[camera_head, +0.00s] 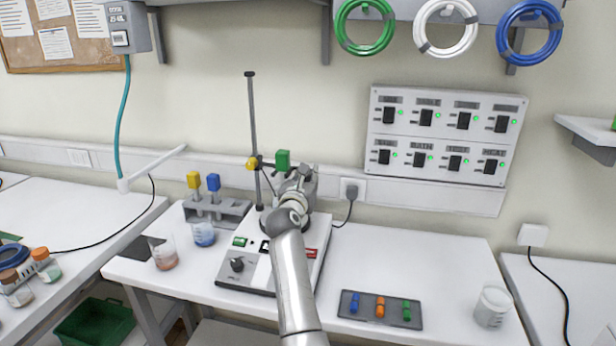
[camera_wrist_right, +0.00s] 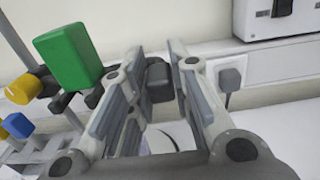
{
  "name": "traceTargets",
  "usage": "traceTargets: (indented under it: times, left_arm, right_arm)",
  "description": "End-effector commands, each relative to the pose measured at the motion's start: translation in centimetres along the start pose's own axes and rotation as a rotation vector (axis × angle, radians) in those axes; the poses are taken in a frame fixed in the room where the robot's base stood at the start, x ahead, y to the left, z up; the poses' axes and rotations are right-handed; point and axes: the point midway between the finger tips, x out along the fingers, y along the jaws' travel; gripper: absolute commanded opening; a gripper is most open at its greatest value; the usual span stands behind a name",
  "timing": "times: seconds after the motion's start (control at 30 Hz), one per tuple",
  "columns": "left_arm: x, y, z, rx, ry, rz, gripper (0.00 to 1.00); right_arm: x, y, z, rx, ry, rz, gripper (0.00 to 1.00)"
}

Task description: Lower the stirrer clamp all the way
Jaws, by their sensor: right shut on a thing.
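The stirrer stand's thin dark rod (camera_head: 253,125) rises from the back of the white stirrer base (camera_head: 250,270). The clamp, partway up the rod, has a yellow knob (camera_head: 252,163) and a green block (camera_head: 283,160). In the right wrist view, the green block (camera_wrist_right: 68,55) and yellow knob (camera_wrist_right: 22,88) are left of the fingers. My right gripper (camera_head: 297,180) is beside the clamp, above the base. In the wrist view it (camera_wrist_right: 160,88) is shut on a dark block (camera_wrist_right: 158,75), apparently the clamp's grip. My arm hides part of the base. My left gripper is not in view.
A grey rack (camera_head: 232,214) with yellow and blue-topped items and two beakers (camera_head: 164,255) stand left of the base. A switch panel (camera_head: 445,180) is on the wall. The bench right of the base is mostly clear.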

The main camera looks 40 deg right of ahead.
Motion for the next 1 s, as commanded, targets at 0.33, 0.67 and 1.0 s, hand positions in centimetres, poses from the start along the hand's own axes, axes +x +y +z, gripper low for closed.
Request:
traceTargets:
  times: [0.33, 0.67, 1.0]
  left_arm:
    - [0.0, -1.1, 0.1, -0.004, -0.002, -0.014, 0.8]
    - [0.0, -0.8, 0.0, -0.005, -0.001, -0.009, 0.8]
    - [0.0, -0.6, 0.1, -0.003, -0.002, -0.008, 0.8]
  right_arm:
    - [0.0, -0.1, -0.8, -0.002, 0.016, -0.003, 0.29]
    - [0.0, -0.1, -0.4, -0.001, 0.009, -0.002, 0.41]
    - [0.0, 0.0, 3.5, 0.006, 0.005, -0.002, 0.41]
